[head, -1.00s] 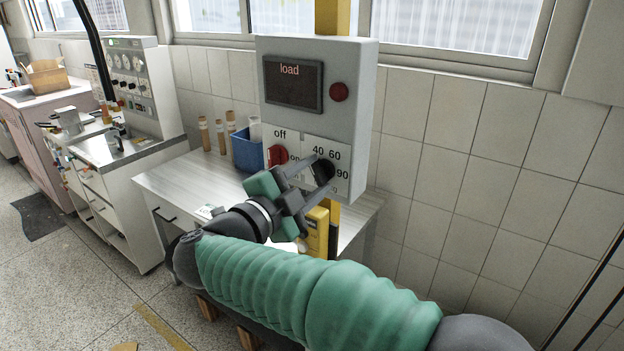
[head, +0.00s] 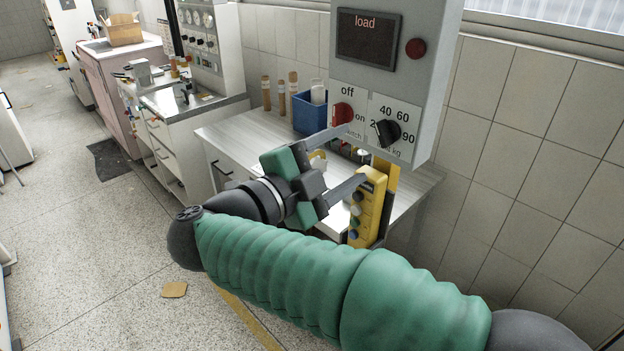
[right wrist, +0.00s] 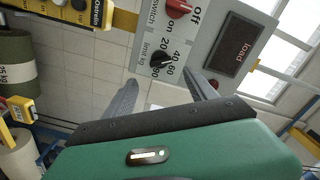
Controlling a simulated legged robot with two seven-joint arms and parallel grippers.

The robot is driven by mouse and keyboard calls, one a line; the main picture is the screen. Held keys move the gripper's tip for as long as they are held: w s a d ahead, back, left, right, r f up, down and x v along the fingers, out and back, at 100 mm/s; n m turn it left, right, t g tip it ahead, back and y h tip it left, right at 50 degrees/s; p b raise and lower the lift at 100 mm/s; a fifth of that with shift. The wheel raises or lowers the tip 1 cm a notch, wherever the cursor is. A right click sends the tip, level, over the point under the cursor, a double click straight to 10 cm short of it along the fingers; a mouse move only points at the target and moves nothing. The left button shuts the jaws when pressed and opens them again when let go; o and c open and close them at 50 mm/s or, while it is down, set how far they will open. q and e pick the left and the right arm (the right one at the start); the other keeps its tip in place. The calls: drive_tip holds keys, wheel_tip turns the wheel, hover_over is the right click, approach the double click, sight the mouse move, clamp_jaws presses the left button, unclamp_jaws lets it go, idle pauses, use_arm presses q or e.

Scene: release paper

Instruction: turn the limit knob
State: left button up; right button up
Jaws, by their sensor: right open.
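The limit knob (head: 387,132) is black and sits on a white dial plate with numbers, on the front of the grey control box (head: 440,70). My right gripper (head: 353,153) is open and empty, its fingers apart, to the left of and below the knob and clear of it. In the right wrist view the knob (right wrist: 163,62) shows just beyond the gap between the fingertips (right wrist: 158,80). Where the knob's pointer stands is too small to tell. A red switch knob (head: 343,114) is left of it. The left gripper is not in view.
The box's display (head: 367,38) reads "load", beside a round red lamp (head: 416,48). A yellow button pendant (head: 366,208) hangs below the box, close to my right gripper. A blue container (head: 311,113) stands on the pale bench (head: 240,132) behind.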

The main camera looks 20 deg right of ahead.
drive_tip(key=v, duration=0.8)
drive_tip(key=shift+a+b, duration=0.2)
drive_tip(key=shift+b, duration=0.2)
drive_tip(key=shift+d, duration=0.1)
